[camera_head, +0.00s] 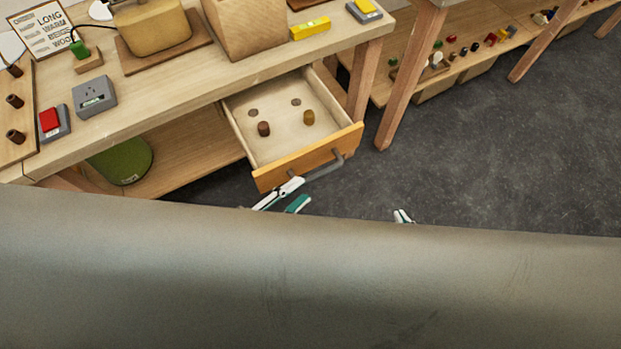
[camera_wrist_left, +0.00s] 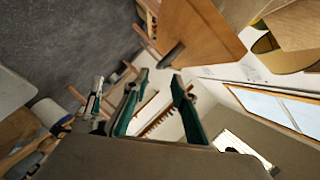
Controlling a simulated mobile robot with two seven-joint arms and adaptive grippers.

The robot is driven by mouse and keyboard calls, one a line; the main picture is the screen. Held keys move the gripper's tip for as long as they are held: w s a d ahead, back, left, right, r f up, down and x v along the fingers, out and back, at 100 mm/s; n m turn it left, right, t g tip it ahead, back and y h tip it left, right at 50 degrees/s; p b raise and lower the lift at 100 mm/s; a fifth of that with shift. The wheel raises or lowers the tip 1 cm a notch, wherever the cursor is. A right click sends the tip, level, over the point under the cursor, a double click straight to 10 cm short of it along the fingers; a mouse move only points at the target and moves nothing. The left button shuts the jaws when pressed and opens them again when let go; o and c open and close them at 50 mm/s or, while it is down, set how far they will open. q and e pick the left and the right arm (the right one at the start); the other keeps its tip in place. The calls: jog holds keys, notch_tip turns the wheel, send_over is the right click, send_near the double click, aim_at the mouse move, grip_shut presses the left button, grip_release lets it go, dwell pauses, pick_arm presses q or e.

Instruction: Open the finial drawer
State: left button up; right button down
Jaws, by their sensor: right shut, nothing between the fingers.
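The drawer (camera_head: 262,182) is pulled out from under the bench. Its wooden front bears a grey bar handle (camera_head: 326,168). Inside stand a dark brown finial (camera_head: 264,128) and a golden-brown finial (camera_head: 308,117), in front of two round recesses. My left gripper (camera_head: 296,192) is open at the front of the drawer, close to the handle's left end; contact cannot be told. In the left wrist view the handle (camera_wrist_left: 172,54) lies just beyond the open, empty fingers. My right gripper (camera_head: 403,216) is shut and empty, mostly hidden, apart from the drawer to the right.
The bench top above holds a grey socket box (camera_head: 94,97), a red switch (camera_head: 50,120), a yellow level (camera_head: 310,28) and a lamp base (camera_head: 150,25). A green round object (camera_head: 122,160) sits on the lower shelf. The dark floor (camera_head: 480,150) on the right is clear.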

pick_arm(q)
jog(key=shift+v, duration=1.6)
pick_arm(e)
jog(key=shift+f, duration=0.1)
